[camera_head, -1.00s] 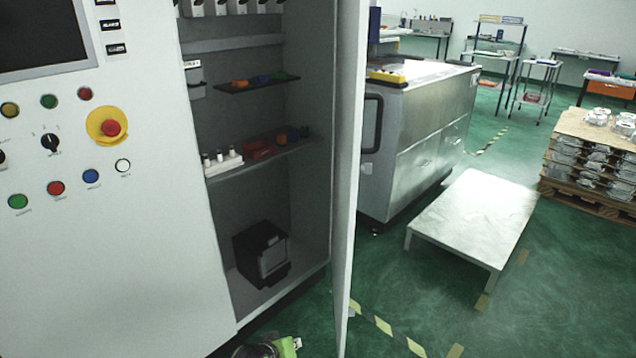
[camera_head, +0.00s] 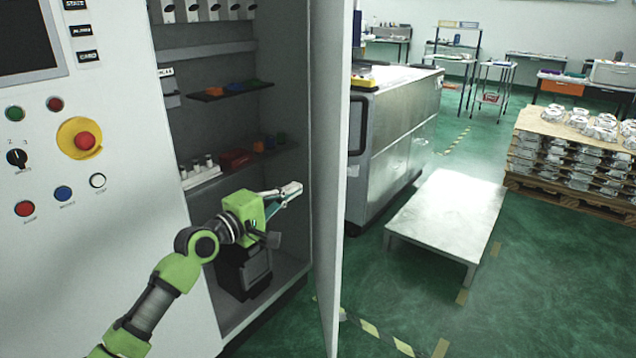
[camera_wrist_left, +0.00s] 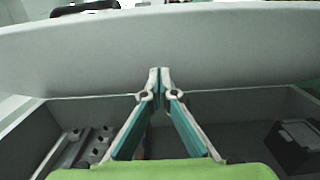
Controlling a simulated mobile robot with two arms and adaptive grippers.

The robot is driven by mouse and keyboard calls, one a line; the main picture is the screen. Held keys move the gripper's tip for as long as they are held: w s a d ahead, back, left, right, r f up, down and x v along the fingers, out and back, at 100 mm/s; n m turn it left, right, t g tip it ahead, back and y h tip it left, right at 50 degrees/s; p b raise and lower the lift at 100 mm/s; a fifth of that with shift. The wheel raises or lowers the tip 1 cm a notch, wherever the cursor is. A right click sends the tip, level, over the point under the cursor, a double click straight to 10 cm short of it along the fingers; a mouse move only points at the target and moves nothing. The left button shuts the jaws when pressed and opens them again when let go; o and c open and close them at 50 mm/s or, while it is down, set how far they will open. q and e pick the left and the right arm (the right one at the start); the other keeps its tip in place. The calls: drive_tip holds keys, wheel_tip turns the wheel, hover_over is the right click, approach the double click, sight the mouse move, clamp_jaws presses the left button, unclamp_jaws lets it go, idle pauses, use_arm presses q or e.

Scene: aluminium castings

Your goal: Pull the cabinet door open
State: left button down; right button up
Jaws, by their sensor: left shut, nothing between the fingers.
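The cabinet door (camera_head: 338,150) is a tall grey panel standing open, seen nearly edge-on at the right of the cabinet opening. In the left wrist view the door (camera_wrist_left: 200,45) spans the upper part, in front of the fingertips. My left gripper (camera_head: 297,189) is in front of the opening, on the inner side of the door, its fingers pointing right toward the panel. The left wrist view shows its fingertips (camera_wrist_left: 159,72) together with nothing between them; whether they touch the door is unclear. My right gripper is not in view.
Inside the cabinet are shelves with small coloured parts (camera_head: 236,158), a white rack (camera_head: 200,172) and a black box (camera_head: 243,268) at the bottom. Right of the door stand a metal machine (camera_head: 400,135), a low table (camera_head: 445,215) and a pallet of castings (camera_head: 570,150). Green floor lies between.

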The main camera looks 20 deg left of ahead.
sight(334, 175)
use_arm(q)
drive_tip(key=w+d+p, duration=0.1)
drive_tip(key=w+d, duration=0.4)
drive_tip(key=shift+w+d+p, duration=0.1)
drive_tip(key=shift+w+p, duration=0.1)
drive_tip(key=shift+p, duration=0.2)
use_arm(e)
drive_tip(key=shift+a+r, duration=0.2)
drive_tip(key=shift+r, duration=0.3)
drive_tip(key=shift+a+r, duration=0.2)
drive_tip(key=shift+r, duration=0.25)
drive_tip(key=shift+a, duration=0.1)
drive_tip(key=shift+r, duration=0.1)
